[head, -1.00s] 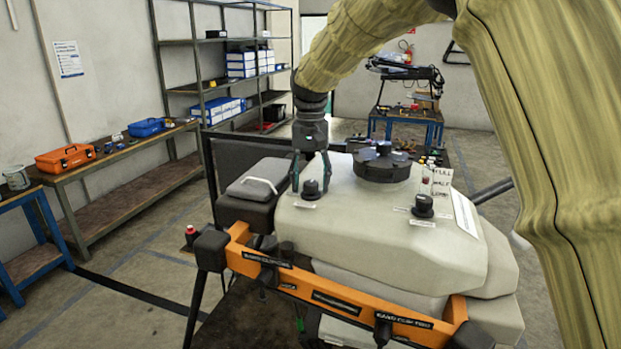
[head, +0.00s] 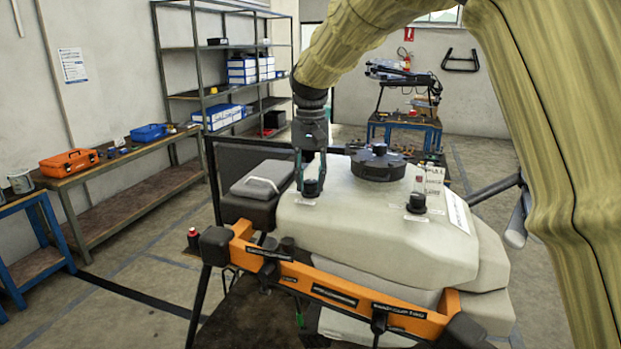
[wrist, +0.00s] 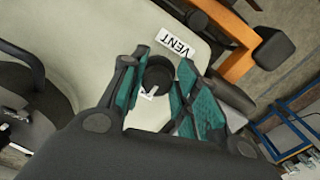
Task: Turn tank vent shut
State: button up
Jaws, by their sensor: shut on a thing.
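The vent knob (head: 311,188) is a small black knob on the left part of the pale tank (head: 375,228). My gripper (head: 309,180) reaches down over it from above, with a finger on either side. In the wrist view the round dark knob (wrist: 158,76) sits between the teal finger pads of my gripper (wrist: 160,72), which is shut on it. A white label reading VENT (wrist: 178,44) lies beside it on the tank. A small white mark (wrist: 149,92) shows at the knob's edge; its exact direction is hard to read.
A large black cap (head: 378,163) stands right of my gripper, with a second black knob (head: 416,204) further right. An orange frame bar (head: 340,290) runs along the tank's front. A grey pad (head: 262,179) lies to the left. Workbenches stand further off.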

jog(key=shift+r, duration=0.15)
jog(key=shift+w+f, duration=0.35)
jog(key=shift+w, duration=0.1)
jog(key=shift+n, duration=0.4)
jog(key=n, duration=0.4)
jog(key=shift+d+f, duration=0.1)
jog(key=n, duration=0.3)
jog(key=shift+n, duration=0.3)
jog(key=n, duration=0.4)
jog(key=shift+f, duration=0.1)
jog(key=shift+n, duration=2.1)
